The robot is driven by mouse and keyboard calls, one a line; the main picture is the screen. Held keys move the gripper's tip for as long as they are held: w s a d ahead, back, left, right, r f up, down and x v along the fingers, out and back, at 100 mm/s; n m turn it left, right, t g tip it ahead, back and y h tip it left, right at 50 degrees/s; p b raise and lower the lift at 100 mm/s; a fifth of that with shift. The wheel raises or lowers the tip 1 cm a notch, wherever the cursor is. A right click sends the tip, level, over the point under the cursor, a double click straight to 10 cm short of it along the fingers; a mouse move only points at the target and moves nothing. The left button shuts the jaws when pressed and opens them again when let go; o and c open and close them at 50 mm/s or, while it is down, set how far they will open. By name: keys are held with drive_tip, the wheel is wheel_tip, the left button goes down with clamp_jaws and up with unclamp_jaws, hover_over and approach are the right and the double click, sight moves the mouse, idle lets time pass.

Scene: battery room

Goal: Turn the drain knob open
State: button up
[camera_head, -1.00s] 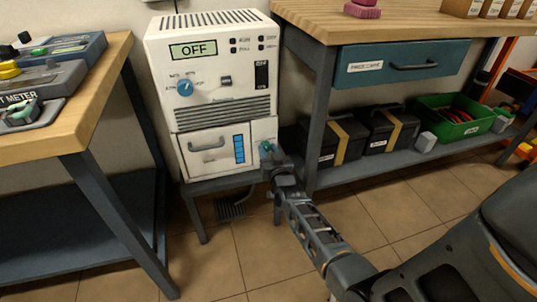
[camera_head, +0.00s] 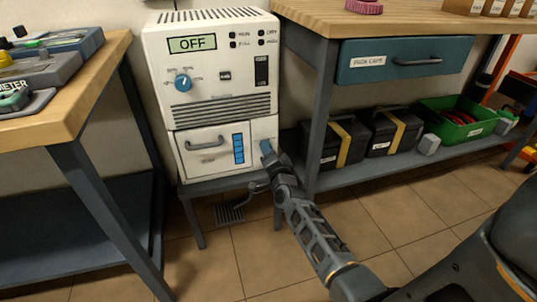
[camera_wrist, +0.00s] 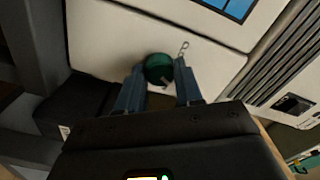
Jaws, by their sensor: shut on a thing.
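The drain knob (camera_wrist: 157,66) is a round green knob on the pale lower front of the white unit in the wrist view. My gripper (camera_wrist: 159,78) has a blue finger on each side of it and is shut on it. In the head view, my gripper (camera_head: 267,158) is at the lower right of the white unit (camera_head: 160,97), right of the blue level strip (camera_head: 238,148). The knob is hidden behind the fingers there. The unit's display (camera_head: 192,44) reads OFF.
A small metal piece (camera_wrist: 184,47) is on the panel beside the knob. A floor drain grate (camera_head: 230,214) lies below the unit. A workbench (camera_head: 318,110) with black cases (camera_head: 335,150) stands close on the right, another bench (camera_head: 75,120) on the left.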

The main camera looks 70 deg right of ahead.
drive_tip(key=shift+f+m+b, duration=0.1)
drive_tip(key=shift+m+b, duration=0.25)
drive_tip(key=shift+m, duration=1.35)
drive_tip(key=o, duration=1)
drive_tip(key=shift+o, duration=0.2)
drive_tip(key=shift+s+a, duration=0.1)
drive_tip(key=p+v, duration=0.3)
drive_tip(key=v, duration=0.4)
drive_tip(key=shift+s+a, duration=0.15)
drive_tip(key=shift+a, duration=0.1)
